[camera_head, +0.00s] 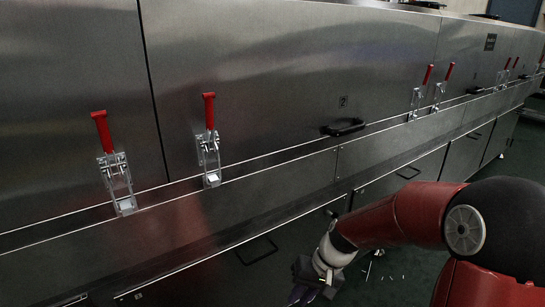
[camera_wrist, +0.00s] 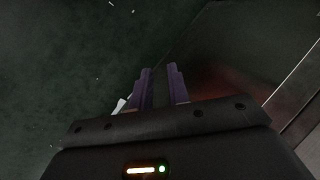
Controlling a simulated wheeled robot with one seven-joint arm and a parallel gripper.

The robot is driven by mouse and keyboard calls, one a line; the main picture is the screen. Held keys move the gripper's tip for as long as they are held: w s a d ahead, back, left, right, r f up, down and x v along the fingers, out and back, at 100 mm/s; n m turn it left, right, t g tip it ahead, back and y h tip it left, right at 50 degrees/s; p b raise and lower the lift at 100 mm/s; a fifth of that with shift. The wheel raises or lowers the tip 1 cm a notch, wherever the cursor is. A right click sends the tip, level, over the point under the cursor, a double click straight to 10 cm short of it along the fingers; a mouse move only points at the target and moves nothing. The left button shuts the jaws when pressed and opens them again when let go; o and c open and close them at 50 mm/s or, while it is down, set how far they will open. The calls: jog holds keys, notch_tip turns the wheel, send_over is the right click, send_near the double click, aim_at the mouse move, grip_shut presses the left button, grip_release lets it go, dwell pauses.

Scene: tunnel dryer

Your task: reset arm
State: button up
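My gripper (camera_head: 305,292) is at the lower middle of the head view, at the end of my red arm, low in front of the dryer's lower panels. In the wrist view my gripper (camera_wrist: 160,84) shows two purple fingers with a gap between them and nothing held. The fingers point down past the dark green floor (camera_wrist: 60,60) and along a dark metal panel (camera_wrist: 215,50) on the right. A small pale object (camera_wrist: 118,106) shows just left of the fingers; I cannot tell what it is.
The steel tunnel dryer (camera_head: 260,70) runs across the view. Red-handled latches (camera_head: 208,140) and (camera_head: 115,165) stick out, with more latches (camera_head: 418,95) farther right. A black handle (camera_head: 343,128) protrudes. Open floor is at lower right.

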jog(key=s+d+r+t+h, duration=0.2)
jog(key=s+d+r+t, duration=0.1)
jog(key=s+r, duration=0.5)
jog(key=s+d+r+t+h, duration=0.3)
jog(key=s+d+r, duration=0.2)
jog(key=s+r, duration=0.3)
jog(key=shift+d+r+m, duration=0.15)
jog(key=shift+d+m, duration=0.1)
jog(key=shift+m, duration=0.05)
